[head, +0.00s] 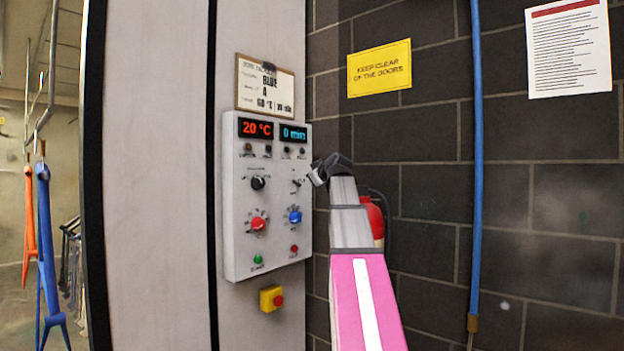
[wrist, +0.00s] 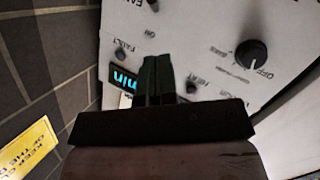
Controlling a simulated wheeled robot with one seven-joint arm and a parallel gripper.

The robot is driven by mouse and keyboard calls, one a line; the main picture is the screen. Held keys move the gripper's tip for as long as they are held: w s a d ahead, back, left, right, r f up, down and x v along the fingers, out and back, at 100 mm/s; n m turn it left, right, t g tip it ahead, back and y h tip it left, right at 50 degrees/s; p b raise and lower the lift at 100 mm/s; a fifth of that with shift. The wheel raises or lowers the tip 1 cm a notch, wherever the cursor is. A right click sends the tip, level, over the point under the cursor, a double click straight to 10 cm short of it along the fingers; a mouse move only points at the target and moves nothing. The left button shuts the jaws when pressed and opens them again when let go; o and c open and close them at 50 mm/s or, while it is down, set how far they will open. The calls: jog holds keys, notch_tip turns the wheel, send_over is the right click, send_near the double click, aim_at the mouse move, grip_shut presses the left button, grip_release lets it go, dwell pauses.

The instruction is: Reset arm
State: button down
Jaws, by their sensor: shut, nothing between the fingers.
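My arm reaches up from the bottom of the head view, and my gripper (head: 322,172) is at the right edge of the control panel (head: 240,205). In the wrist view my gripper (wrist: 157,62) has its two dark fingers together with nothing between them. The panel fills much of the wrist view behind the fingers, turned upside down. Its red display (head: 255,128) reads 20 °C and its cyan display (head: 293,133) reads 0 min. I cannot tell whether the fingers touch the panel.
A card (head: 265,85) hangs above the panel, and a yellow stop-button box (head: 271,298) is below it. A red extinguisher (head: 374,217) is partly behind my arm. A blue pipe (head: 477,180) runs down the brick wall. Painted frames (head: 48,250) hang at left.

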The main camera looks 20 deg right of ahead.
jog(key=s+a+f+m+g, duration=0.1)
jog(key=a+f+g, duration=0.25)
jog(key=f, duration=1.05)
jog(key=s+a+f+m+g, duration=0.15)
jog(key=a+f, duration=0.25)
jog(key=f, duration=1)
jog(key=a+f+m+g, duration=0.2)
jog(key=a+f+g, duration=0.15)
jog(key=f, duration=1.05)
jog(key=s+a+f+m+g+h, duration=0.1)
jog(key=s+a+f+g, duration=0.2)
jog(key=s+f, duration=0.8)
jog(key=s+a+f+m+g+h, duration=0.1)
jog(key=s+a+f+g, duration=0.3)
jog(key=s+f, duration=0.8)
notch_tip(320, 180, down, 8)
jog(key=shift+a+r+m, duration=0.25)
jog(key=shift+a+m, duration=0.2)
jog(key=shift+a, duration=0.55)
